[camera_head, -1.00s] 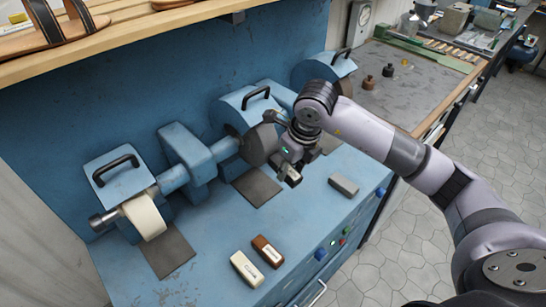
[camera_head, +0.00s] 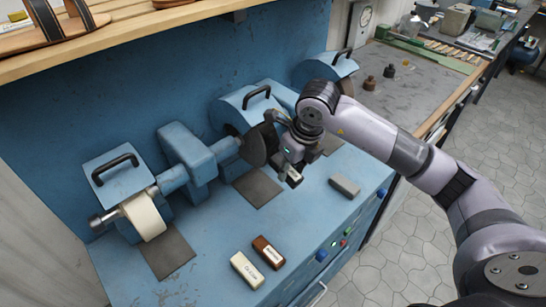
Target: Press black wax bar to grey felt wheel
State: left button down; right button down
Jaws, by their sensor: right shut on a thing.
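The grey felt wheel (camera_head: 258,146) sits on the machine's shaft below the middle blue hood, and its face looks dark. My right gripper (camera_head: 289,164) is beside the right side of this wheel, pointing down and shut on the black wax bar (camera_head: 294,178). Only a small dark end of the bar with a pale label shows below the fingers. My wrist hides part of the wheel's edge, so I cannot tell whether bar and wheel touch. My left gripper is not in view.
A cream bar (camera_head: 246,270), a brown bar (camera_head: 268,252) and a grey bar (camera_head: 344,186) lie on the blue bench (camera_head: 215,250). A white wheel (camera_head: 145,218) is at the left. A wooden shelf (camera_head: 150,24) overhangs the back.

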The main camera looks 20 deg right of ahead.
dwell(0.5)
jog(key=shift+s+d+f+b, duration=0.2)
jog(key=shift+s+b, duration=0.2)
jog(key=shift+s, duration=0.05)
jog(key=s+d+f+b, duration=0.1)
jog(key=s+d+b, duration=0.1)
jog(key=s, duration=0.3)
jog(key=shift+s+f+b, duration=0.15)
jog(key=shift+s+b, duration=0.15)
jog(key=shift+b, duration=0.1)
jog(key=shift+a, duration=0.1)
